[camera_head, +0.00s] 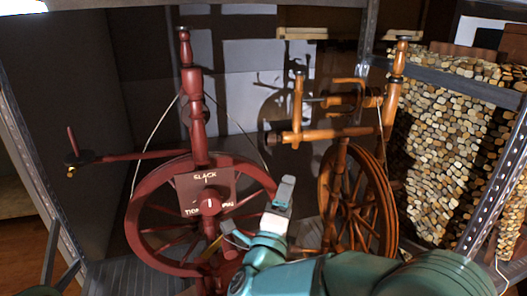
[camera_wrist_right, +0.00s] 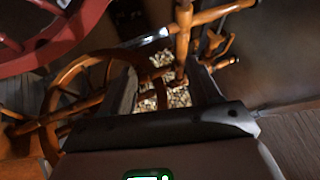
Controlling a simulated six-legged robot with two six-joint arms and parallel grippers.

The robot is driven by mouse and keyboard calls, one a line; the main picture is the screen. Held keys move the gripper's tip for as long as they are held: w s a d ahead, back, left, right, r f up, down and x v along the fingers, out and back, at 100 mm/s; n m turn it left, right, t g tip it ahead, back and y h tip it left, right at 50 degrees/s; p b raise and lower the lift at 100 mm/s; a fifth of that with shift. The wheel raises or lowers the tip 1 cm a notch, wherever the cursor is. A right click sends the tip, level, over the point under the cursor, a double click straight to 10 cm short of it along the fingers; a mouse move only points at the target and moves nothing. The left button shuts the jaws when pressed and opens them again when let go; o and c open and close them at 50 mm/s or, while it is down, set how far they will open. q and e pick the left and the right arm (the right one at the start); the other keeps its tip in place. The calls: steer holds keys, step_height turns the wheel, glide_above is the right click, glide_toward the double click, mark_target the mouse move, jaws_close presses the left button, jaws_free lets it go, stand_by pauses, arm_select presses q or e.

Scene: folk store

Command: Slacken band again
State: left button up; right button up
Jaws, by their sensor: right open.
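A dark red spinning wheel (camera_head: 146,238) stands left of centre. A plate (camera_head: 190,184) on its front reads SLACK at the top, with partly readable lettering below. A thin pale band (camera_head: 163,121) runs from the upper post down towards the wheel. My right gripper (camera_head: 260,213) is open and empty, just right of the knob and apart from it as far as I can tell. In the right wrist view its jaws (camera_wrist_right: 165,88) are spread, and the red rim (camera_wrist_right: 55,47) shows at upper left.
An orange-brown spinning wheel (camera_head: 383,193) stands close on the right, behind my right arm; it also shows in the wrist view (camera_wrist_right: 50,130). A pebbled stone block (camera_head: 443,150) and metal shelf posts (camera_head: 497,180) bound the right. Dark panels stand behind.

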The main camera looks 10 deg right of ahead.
mark_target(270, 144)
steer(key=s+a+r+t+y+b, duration=0.1)
steer(key=s+a+r+t+y, duration=0.15)
steer(key=a, duration=0.35)
steer(key=shift+n+g, duration=0.3)
steer(key=shift+g, duration=0.05)
steer(key=x, duration=1.5)
steer(key=shift+w+d+r, duration=0.2)
steer(key=shift+r, duration=0.2)
steer(key=shift+r, duration=0.1)
steer(key=c, duration=1)
